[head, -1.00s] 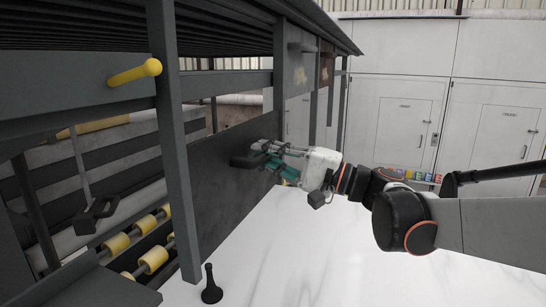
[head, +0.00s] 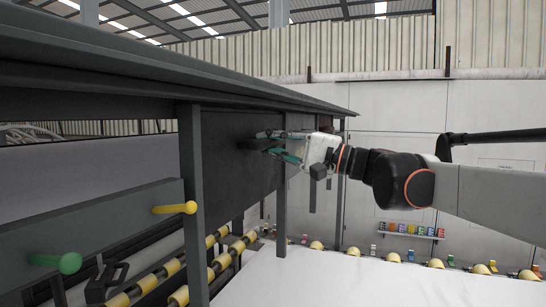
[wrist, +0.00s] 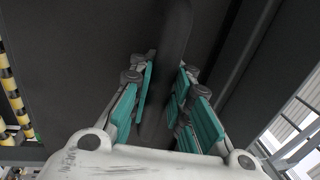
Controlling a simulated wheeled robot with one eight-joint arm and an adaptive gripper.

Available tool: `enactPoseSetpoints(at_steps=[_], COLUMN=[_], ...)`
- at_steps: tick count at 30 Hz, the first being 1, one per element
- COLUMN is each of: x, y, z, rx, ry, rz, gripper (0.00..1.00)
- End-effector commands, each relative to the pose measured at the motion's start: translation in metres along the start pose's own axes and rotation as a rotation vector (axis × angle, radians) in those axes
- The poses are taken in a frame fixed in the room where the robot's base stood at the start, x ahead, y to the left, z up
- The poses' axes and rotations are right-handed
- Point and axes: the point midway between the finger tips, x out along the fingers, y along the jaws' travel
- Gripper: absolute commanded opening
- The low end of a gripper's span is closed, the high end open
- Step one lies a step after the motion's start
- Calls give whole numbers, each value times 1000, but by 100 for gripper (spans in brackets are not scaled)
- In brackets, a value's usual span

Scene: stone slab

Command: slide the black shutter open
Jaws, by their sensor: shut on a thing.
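The black shutter (head: 232,178) is a flat dark panel between two grey posts. It sits high, close under the top beam, with open space below its lower edge. Its dark handle (head: 258,144) sticks out from the panel, partly hidden by my gripper (head: 282,147). My gripper comes in from the right and is shut on the handle with its teal fingers. In the wrist view the handle (wrist: 177,28) runs between the fingers (wrist: 164,92), with the shutter face (wrist: 80,45) behind it.
A grey post (head: 192,220) stands left of the shutter and another (head: 282,210) at its right. A yellow knob (head: 175,208) and a green knob (head: 58,262) stick out at left. Yellow rollers (head: 170,268) lie below. The white slab (head: 350,280) spreads at lower right.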

Motion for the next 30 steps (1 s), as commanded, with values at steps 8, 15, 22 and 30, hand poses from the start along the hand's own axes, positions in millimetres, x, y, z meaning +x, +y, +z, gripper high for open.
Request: enactPoseSetpoints(at_steps=[8,15,22,30], x=[0,0,1,-4], y=[-8,-9,-8,-7], z=[-1,-1,-1,-1], rx=[0,1,0,0], ry=[2,3,2,2], rz=[-1,-3,-1,0], gripper=[0,21,38,38])
